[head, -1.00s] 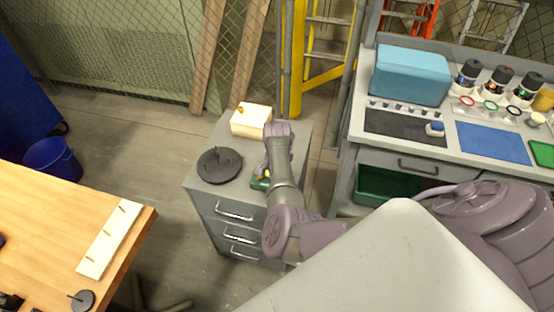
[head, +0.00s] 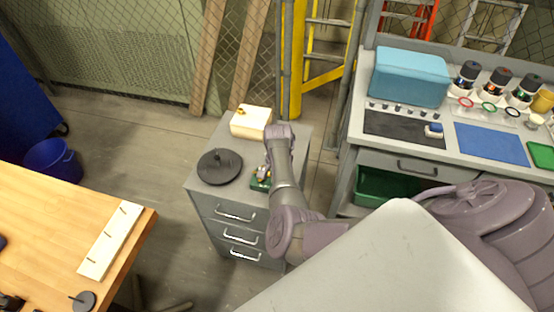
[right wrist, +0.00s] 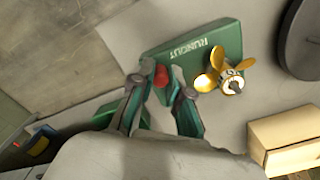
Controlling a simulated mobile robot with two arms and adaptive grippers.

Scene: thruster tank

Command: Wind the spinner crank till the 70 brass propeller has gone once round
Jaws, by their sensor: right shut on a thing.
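The spinner is a green block marked RUNOUT (right wrist: 190,55), seen in the right wrist view. It also shows in the head view (head: 259,185) on top of the grey drawer cabinet (head: 208,200), partly hidden by my arm. The brass propeller (right wrist: 216,69) sits at the block's end on a pale hub; its number is too small to read. The crank's red knob (right wrist: 160,76) is between the fingers of my right gripper (right wrist: 162,82), which is shut on it. My left gripper is not in view.
On the cabinet, a dark round stand (head: 219,167) is left of the spinner and a pale wooden box (head: 250,123) stands behind. A wooden table (head: 60,225) is at the left. A workbench with a blue case (head: 411,76) is at the right.

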